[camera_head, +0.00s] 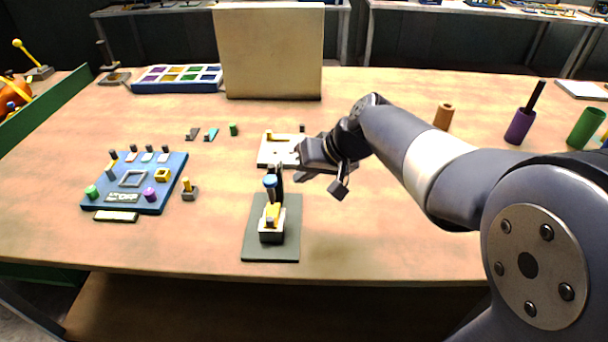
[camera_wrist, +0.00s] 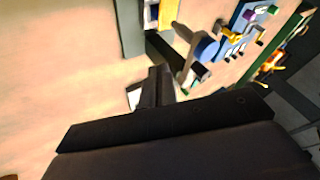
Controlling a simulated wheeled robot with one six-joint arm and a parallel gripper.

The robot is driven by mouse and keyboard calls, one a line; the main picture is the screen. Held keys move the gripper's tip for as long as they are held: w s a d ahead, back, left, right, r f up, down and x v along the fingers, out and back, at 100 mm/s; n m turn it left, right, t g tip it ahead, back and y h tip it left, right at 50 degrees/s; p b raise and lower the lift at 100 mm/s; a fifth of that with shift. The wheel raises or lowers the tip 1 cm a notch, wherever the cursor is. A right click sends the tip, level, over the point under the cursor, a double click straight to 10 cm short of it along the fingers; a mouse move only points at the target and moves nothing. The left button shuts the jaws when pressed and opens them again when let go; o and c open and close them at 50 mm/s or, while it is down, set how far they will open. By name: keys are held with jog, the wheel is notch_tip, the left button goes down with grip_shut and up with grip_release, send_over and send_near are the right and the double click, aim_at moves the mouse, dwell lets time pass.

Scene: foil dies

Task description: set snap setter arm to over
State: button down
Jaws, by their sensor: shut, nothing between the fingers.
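The snap setter (camera_head: 271,236) is a pale block with yellow parts on a grey-green base plate (camera_head: 257,252) near the table's front edge. Its arm rises roughly upright and ends in a blue knob (camera_head: 270,181). The blue knob also shows in the wrist view (camera_wrist: 207,47), right of my fingers. My gripper (camera_head: 279,172) is shut and empty, with its fingertips close behind and beside the knob. In the wrist view my gripper (camera_wrist: 158,72) points toward the setter's base plate (camera_wrist: 130,28). I cannot tell whether fingers and knob touch.
A white plate with small parts (camera_head: 272,150) lies just behind the setter, under my gripper. A blue board with pegs (camera_head: 170,175) and a small grey-yellow peg block (camera_head: 189,191) are to the left. A tan upright panel (camera_head: 268,50) stands at the back. Table right of the setter is clear.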

jog(key=v, duration=1)
jog(key=shift+s+a, duration=0.15)
jog(key=shift+s, duration=0.2)
